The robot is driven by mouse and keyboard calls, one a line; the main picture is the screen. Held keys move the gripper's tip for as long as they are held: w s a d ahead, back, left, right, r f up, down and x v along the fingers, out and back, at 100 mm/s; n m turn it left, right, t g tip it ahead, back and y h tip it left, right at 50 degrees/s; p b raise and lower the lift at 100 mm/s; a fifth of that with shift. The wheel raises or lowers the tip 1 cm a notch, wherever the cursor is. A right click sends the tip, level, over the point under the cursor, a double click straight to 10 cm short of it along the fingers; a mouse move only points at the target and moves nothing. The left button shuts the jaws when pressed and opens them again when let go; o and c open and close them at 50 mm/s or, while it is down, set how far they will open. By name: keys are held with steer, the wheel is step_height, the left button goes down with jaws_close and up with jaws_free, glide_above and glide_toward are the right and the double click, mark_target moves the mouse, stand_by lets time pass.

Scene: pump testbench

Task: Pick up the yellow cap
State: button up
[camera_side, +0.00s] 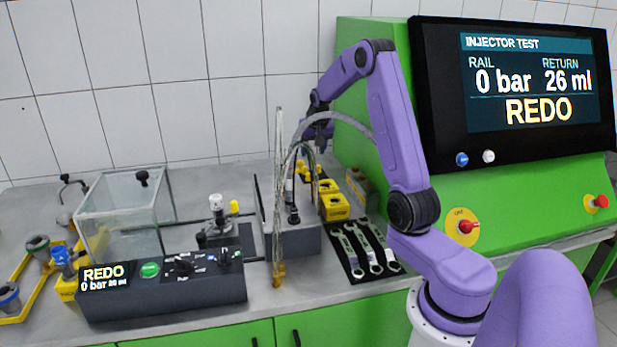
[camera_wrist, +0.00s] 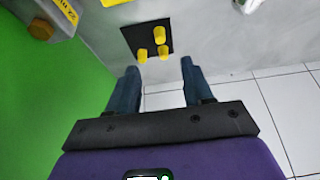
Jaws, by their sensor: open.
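In the wrist view three small yellow caps stand on a black square pad: one at the back (camera_wrist: 159,34), one at the front left (camera_wrist: 142,55) and one at the front right (camera_wrist: 163,51). My gripper (camera_wrist: 158,66) is open, with nothing between its two blue-grey fingers. The fingertips point toward the pad, and the caps show ahead of the gap between them. In the side view my gripper (camera_side: 318,138) hangs over the back of the bench, near the green cabinet.
Yellow bins (camera_side: 335,207) stand on the bench close below my arm. A grey fixture block (camera_side: 292,241) with curved hoses is left of them. Wrenches lie on a black mat (camera_side: 356,272). The green cabinet (camera_side: 515,195) rises at the right. A tiled wall is behind.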

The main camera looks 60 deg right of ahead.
mark_target(309, 173)
steer(key=x, duration=1.2)
jaws_close()
